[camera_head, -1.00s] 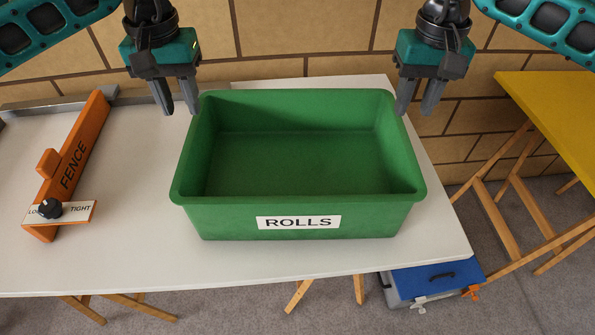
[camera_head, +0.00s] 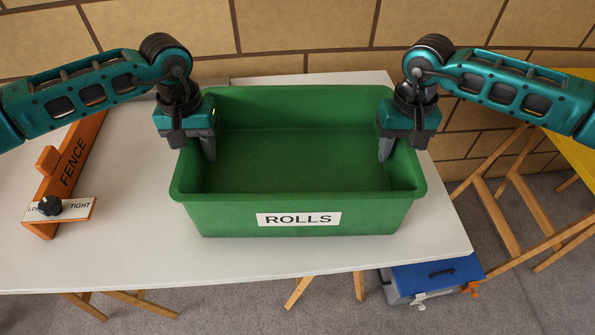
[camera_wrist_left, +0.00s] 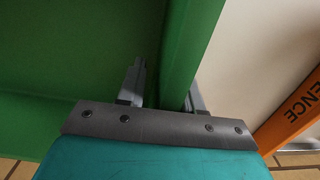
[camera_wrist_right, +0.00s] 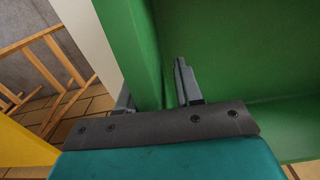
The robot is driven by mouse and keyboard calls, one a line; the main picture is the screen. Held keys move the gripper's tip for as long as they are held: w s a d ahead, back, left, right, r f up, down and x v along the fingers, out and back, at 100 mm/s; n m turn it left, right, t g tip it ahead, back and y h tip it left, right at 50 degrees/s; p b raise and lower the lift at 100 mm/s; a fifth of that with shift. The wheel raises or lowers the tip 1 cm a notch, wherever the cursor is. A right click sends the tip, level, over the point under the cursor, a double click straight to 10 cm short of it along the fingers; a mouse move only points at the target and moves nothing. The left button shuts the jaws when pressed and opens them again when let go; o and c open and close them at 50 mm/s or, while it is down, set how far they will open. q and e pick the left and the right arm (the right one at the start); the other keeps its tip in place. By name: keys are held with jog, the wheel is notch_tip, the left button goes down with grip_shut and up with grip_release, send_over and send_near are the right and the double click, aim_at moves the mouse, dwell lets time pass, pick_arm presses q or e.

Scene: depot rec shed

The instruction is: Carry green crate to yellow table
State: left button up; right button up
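The green crate (camera_head: 225,218), labelled ROLLS, is empty and stands on the white table (camera_head: 130,265). My left gripper (camera_head: 196,152) straddles its left wall, one finger inside and one outside; the left wrist view shows this wall (camera_wrist_left: 190,40) between open fingers. My right gripper (camera_head: 400,152) straddles the right wall the same way; in the right wrist view the wall (camera_wrist_right: 135,45) lies between the fingers, with a gap to the inner one. The yellow table (camera_head: 577,150) is at the right edge, mostly out of view and partly behind my right arm.
An orange fence (camera_head: 72,160) with a knob plate (camera_head: 78,209) lies on the white table, left of the crate. A blue-lidded box (camera_head: 435,275) is on the floor below the table's right end. Wooden trestle legs (camera_head: 495,215) stand under the yellow table. A brick wall is behind.

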pick_arm(q)
jog(key=shift+f, duration=0.1)
pick_arm(e)
jog(key=shift+f, duration=0.15)
pick_arm(q)
grip_shut()
pick_arm(e)
grip_shut()
dwell(1.0)
